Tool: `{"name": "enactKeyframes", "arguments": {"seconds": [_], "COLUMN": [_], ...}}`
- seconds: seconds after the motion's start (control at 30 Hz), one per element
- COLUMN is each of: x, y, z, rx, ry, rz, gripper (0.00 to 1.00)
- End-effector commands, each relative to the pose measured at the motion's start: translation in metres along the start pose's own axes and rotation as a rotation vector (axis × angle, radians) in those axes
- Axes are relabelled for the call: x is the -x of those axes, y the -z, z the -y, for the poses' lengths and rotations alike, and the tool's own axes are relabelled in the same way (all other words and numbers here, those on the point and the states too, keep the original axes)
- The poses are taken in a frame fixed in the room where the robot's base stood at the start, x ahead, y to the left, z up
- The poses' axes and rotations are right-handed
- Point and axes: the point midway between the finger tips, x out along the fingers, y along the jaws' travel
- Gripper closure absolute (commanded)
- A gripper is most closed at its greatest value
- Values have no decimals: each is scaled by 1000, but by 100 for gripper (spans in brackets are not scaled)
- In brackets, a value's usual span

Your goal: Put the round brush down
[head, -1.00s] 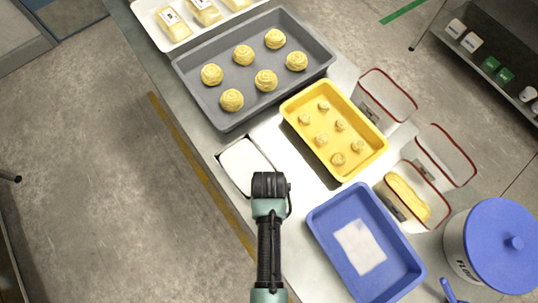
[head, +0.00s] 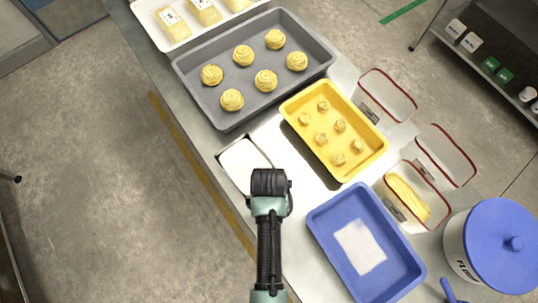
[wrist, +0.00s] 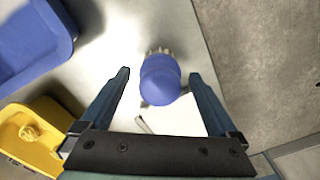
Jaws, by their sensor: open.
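The round brush (wrist: 160,80) shows in the wrist view as a blue rounded top with pale bristles at its far edge. It appears to stand upright on the light metal bench, though its contact below is hidden. My gripper (wrist: 160,73) is open, with one finger on each side of the brush and a visible gap on both sides. In the head view my own arm hides the brush and the fingertips.
A white plate (head: 240,163) lies at the bench edge by my gripper. A blue tray (head: 392,283), a yellow tray (head: 361,163) with small dough pieces and a grey tray (head: 200,100) with buns stand nearby. A blue-lidded flour tub (head: 490,240) stands lower right.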

Motion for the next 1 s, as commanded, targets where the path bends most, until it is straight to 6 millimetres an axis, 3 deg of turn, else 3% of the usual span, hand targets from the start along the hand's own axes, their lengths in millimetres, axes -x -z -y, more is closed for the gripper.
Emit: {"name": "enactKeyframes", "arguments": {"seconds": [0.3, 0.57, 0.63, 0.77, 0.83, 0.9, 0.97, 1.0], "x": [65, 96, 105, 143, 183, 239, 293, 331], "y": [1, 1, 10, 63, 108, 153, 184, 200], "z": [0, 0, 0, -3, -5, -6, -8, -9], "rx": [0, 0, 0, -4, -7, -10, -13, -14], "ry": [0, 0, -2, -9, -16, -24, -29, -33], "rz": [-5, -4, -35, -235, -420, -635, -822, -944], "gripper": [5, 5, 5, 5, 5, 5, 5, 5]}}
